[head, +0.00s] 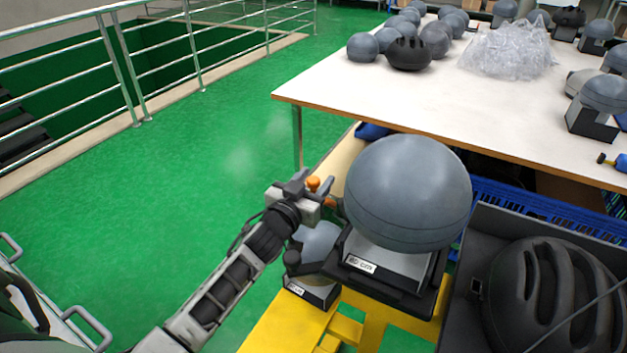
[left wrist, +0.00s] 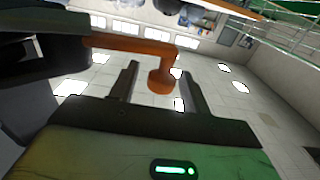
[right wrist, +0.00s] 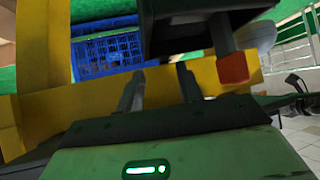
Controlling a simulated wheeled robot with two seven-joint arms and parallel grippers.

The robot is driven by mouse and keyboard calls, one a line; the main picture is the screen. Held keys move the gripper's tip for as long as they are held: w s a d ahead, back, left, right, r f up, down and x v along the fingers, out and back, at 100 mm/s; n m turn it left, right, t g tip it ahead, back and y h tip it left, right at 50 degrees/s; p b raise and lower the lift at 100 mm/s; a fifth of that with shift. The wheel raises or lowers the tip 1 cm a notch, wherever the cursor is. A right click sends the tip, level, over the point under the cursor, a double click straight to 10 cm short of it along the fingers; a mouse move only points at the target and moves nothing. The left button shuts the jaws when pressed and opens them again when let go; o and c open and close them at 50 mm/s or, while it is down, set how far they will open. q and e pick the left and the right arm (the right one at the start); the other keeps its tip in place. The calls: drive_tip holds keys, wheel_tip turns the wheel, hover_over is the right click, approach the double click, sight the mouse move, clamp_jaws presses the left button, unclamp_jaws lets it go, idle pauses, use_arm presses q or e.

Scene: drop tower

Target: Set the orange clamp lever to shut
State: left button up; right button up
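The orange clamp lever (head: 313,183) shows in the head view beside the dark base under a large grey headform (head: 408,190). In the left wrist view the orange lever (left wrist: 130,45) runs across the top from a dark mount and ends in a round knob (left wrist: 160,80). My left gripper (head: 318,188) is at the lever. Its two fingers (left wrist: 160,88) are apart, one on each side of the knob, with gaps visible. My right gripper (right wrist: 158,85) is open and empty in the right wrist view. It is not in the head view.
A dark box at right holds a black helmet (head: 550,295). A white table (head: 400,95) with headforms is behind. A blue crate (right wrist: 105,52) and a red-orange block (right wrist: 233,68) show near the right gripper.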

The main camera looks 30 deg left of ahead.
sight(314, 181)
use_arm(q)
drive_tip(key=shift+r, duration=0.15)
drive_tip(key=shift+r, duration=0.3)
drive_tip(key=r, duration=0.3)
drive_tip(key=shift+s+d+p, duration=0.15)
drive_tip(key=shift+s+p, duration=0.05)
drive_tip(key=shift+p, duration=0.1)
drive_tip(key=s+d+r, duration=0.6)
drive_tip(key=s+r, duration=0.3)
drive_tip(key=s, duration=0.3)
